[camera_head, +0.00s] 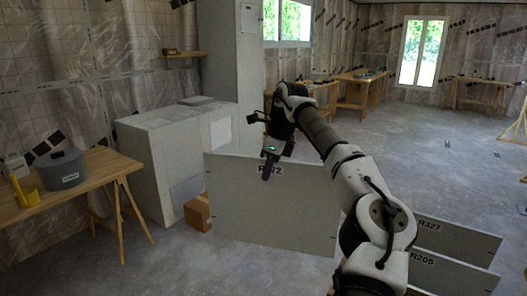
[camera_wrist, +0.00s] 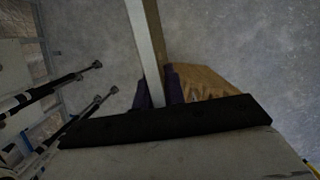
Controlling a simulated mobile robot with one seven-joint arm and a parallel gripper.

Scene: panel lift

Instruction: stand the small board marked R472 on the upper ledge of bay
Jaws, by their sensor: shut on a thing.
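The board marked R472 (camera_head: 270,212) is a grey panel hanging upright in front of me in the head view; my gripper partly covers its marking. My gripper (camera_head: 268,172) is shut on the middle of its top edge. In the wrist view, the board (camera_wrist: 146,40) shows edge-on as a pale strip between the dark fingers of my gripper (camera_wrist: 157,92). The board seems clear of the floor, but its lower edge is hard to judge. I cannot pick out the bay's upper ledge for sure.
Boards R327 (camera_head: 455,240) and R205 (camera_head: 440,274) stand at lower right. A cardboard box (camera_head: 198,212) sits behind the held board's left side, by a large pale block (camera_head: 160,165). A wooden table (camera_head: 100,170) stands at left. Open floor (camera_head: 440,170) lies at right.

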